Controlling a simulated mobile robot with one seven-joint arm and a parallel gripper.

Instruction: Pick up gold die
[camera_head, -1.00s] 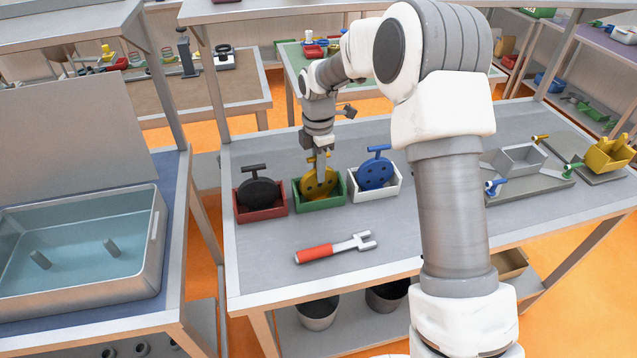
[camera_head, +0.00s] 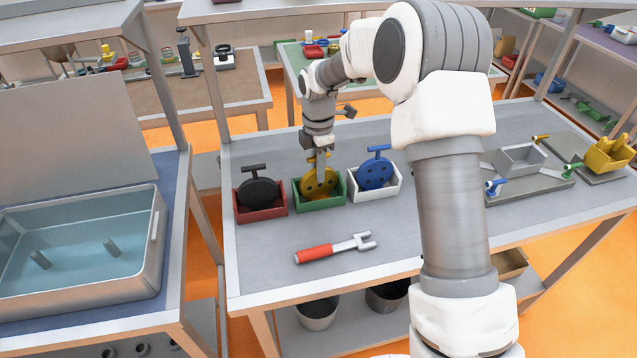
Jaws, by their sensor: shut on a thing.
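The gold die (camera_head: 316,183) is a round yellow disc with dark holes and a handle on top. It stands upright in the green box (camera_head: 320,205) on the grey table. My gripper (camera_head: 318,163) points down over the green box and is shut on the gold die's upper part. The fingers and wrist hide most of its handle. The die's lower edge is hidden behind the box's front wall, so I cannot tell whether it touches the bottom.
A black die (camera_head: 259,190) stands in a red box (camera_head: 262,215) to the left. A blue die (camera_head: 376,171) stands in a white box (camera_head: 376,195) to the right. A red-handled tool (camera_head: 335,247) lies in front. The table's front left is clear.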

